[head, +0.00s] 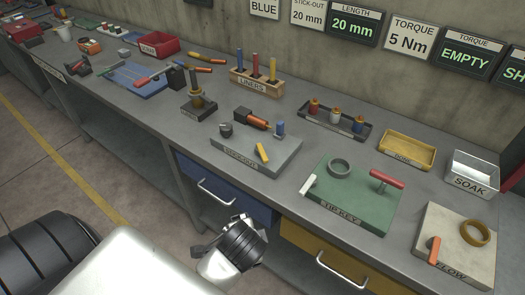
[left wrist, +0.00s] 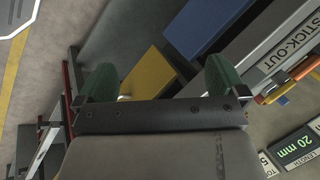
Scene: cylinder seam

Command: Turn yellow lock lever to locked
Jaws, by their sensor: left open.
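The yellow lock lever (head: 262,153) sits on the front part of the grey STICK-OUT block (head: 283,155) in the head view, slanted across its top. My right gripper is not in view.
A green TIP KEY board (head: 350,208) lies right of the block, and a black-based post (head: 197,102) stands at its back left. A blue drawer (head: 215,190) and a yellow drawer (head: 330,262) are below the bench edge. Open floor lies in front.

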